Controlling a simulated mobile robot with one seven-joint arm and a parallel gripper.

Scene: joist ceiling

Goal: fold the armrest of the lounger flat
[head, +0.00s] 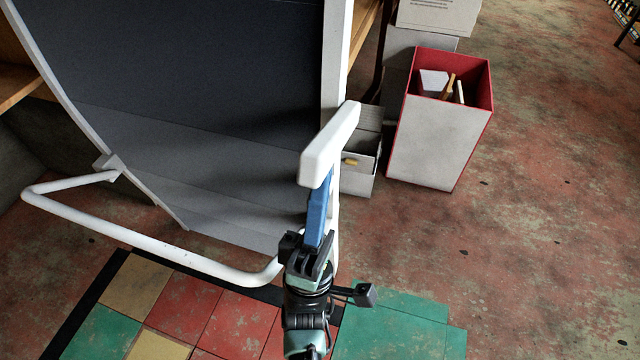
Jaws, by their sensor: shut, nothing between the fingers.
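The lounger (190,130) has a dark grey sling in a white frame and fills the left and middle of the head view. Its armrest (328,147) is a short white pad at the lounger's right side, sticking out from the frame toward me. My gripper (320,190) comes up from below, its long blue fingers shut together and empty. The fingertips are at the pad's lower end and partly hidden by it. I cannot tell whether they touch it. The armrest's hinge is hidden.
A white tube leg (150,240) loops out at the lounger's front left. A red-lined grey bin (435,140) with small items stands to the right, beside an open grey box (360,180). Coloured floor tiles (235,315) lie in front.

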